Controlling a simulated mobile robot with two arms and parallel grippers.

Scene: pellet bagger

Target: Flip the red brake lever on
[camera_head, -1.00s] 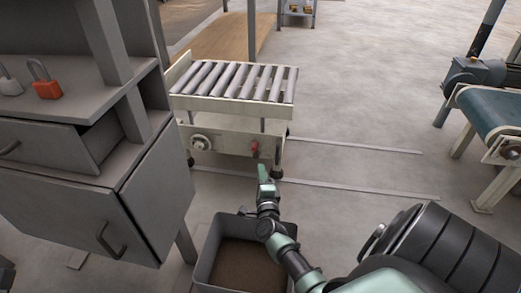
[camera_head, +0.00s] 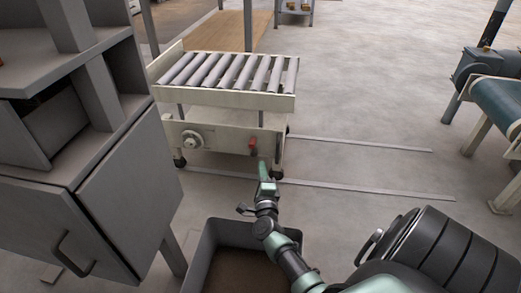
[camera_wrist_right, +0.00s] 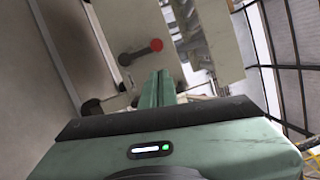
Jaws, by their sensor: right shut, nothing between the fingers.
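The red brake lever (camera_head: 253,145) is on the front panel of the cream roller cart (camera_head: 225,136), right of a round white knob. In the right wrist view the lever shows as a dark bar with a round red end (camera_wrist_right: 156,45), lying nearly level on the cream panel. My right gripper (camera_head: 263,166) is just in front of and below the lever in the head view. In the wrist view its green fingers (camera_wrist_right: 157,88) are together and empty, pointing at the panel just below the red end, with no clear contact. My left gripper is out of view.
A grey cabinet (camera_head: 125,190) stands close on the left. A grey open bin (camera_head: 208,243) with brown contents is below my right arm. A conveyor (camera_head: 502,103) is at the far right. The floor right of the cart is clear apart from flat rails.

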